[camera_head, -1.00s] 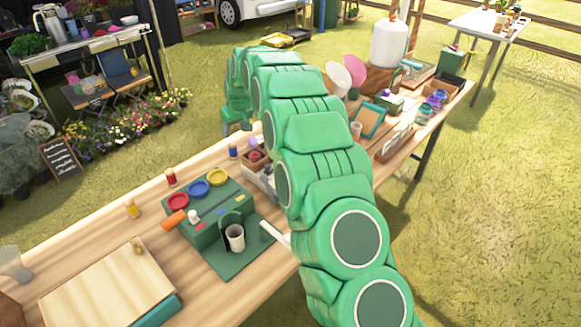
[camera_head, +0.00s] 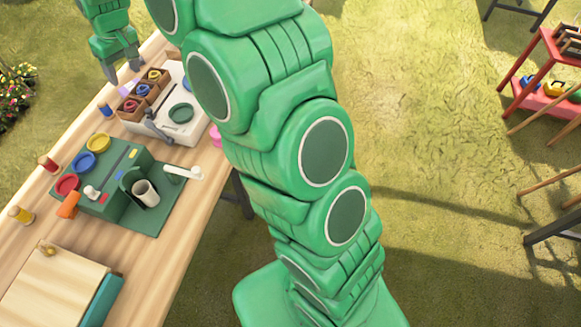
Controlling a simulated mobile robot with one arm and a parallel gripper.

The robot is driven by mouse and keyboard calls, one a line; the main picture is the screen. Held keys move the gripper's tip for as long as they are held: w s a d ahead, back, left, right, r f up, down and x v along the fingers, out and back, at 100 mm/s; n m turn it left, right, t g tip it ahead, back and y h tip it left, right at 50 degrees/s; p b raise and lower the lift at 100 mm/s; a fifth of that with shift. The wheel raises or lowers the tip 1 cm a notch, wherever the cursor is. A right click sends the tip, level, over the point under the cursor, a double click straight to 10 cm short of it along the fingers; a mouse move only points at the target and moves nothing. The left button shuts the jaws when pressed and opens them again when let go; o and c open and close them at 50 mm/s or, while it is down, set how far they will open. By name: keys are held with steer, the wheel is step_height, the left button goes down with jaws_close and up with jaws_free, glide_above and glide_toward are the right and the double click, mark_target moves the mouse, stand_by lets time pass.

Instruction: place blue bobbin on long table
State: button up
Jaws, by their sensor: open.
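The blue bobbin (camera_head: 105,109) stands upright on the long wooden table (camera_head: 152,262), near its left edge and just left of a sectioned wooden box. My gripper (camera_head: 124,75) is at the upper left, pointing down with its fingers apart and nothing visible between them. It appears above and a little beyond the blue bobbin, apart from it. My own green arm covers the upper middle and centre of the view.
A red bobbin (camera_head: 48,163) and a yellow bobbin (camera_head: 20,215) stand along the left edge. A wooden board (camera_head: 45,285) lies in front.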

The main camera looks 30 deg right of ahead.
steer(key=s+d+r+m+g, duration=0.1)
steer(key=s+d+r, duration=0.1)
steer(key=s+d, duration=0.3)
steer(key=s+d+r, duration=0.3)
steer(key=s, duration=0.5)
steer(key=s+d+m+g, duration=0.1)
steer(key=s+d, duration=0.3)
steer(key=s, duration=0.7)
steer(key=s+d+f+m+g+h, duration=0.1)
steer(key=s+d, duration=0.3)
steer(key=s, duration=0.8)
steer(key=s+d+m+h, duration=0.1)
steer(key=s+d, duration=0.4)
steer(key=s, duration=0.6)
steer(key=shift+s+f+m+g, duration=0.2)
steer(key=shift+s+m+g, duration=0.15)
steer(key=shift+m, duration=0.45)
